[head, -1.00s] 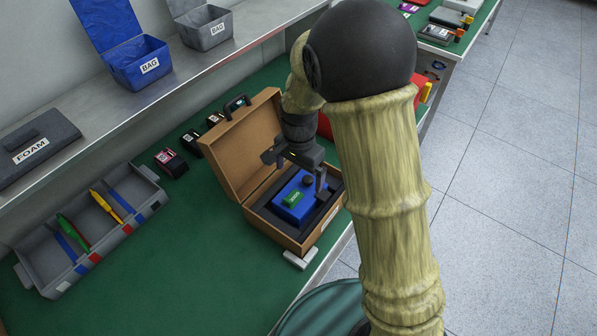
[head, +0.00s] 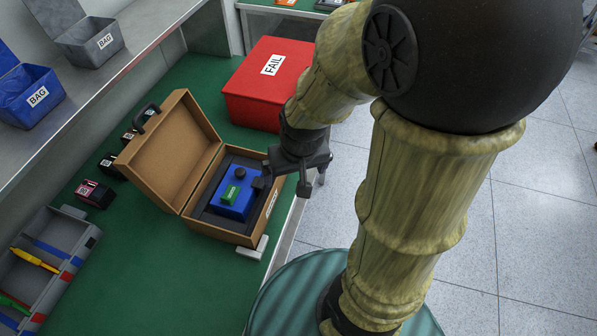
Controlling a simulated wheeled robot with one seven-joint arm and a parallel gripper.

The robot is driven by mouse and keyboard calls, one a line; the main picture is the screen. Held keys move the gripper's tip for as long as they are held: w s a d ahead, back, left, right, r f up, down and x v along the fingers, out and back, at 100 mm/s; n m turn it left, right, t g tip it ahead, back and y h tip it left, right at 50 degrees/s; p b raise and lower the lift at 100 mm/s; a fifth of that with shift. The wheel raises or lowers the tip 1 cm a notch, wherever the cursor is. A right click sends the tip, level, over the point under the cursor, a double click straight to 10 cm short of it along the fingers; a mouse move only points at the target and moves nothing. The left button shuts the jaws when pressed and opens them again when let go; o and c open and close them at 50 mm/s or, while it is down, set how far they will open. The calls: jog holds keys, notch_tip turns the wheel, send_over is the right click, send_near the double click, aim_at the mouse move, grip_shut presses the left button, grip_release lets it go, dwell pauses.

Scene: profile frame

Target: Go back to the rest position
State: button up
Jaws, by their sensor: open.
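My gripper (head: 284,187) is open and empty in the head view. It is raised just to the right of the open brown case (head: 223,235), near the table's edge. One finger overlaps the case's right side in the picture; I cannot tell whether it touches. A blue device (head: 229,205) with a green label and a dark knob lies in the case's dark foam. The case lid (head: 172,150) stands open to the left.
A red FAIL box (head: 258,100) stands behind the case. A grey tray with pens (head: 62,233) and small dark-and-red items (head: 95,195) are at left. BAG bins (head: 90,42) sit on the metal shelf. Floor (head: 480,220) is open at right.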

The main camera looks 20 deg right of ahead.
jog(key=shift+s+d+n, duration=0.25)
jog(key=shift+s+n, duration=0.05)
jog(key=shift+s, duration=0.1)
jog(key=shift+w+p+v, duration=0.25)
jog(key=shift+p+v, duration=0.85)
jog(key=shift+v, duration=0.05)
jog(key=shift+c, duration=0.4)
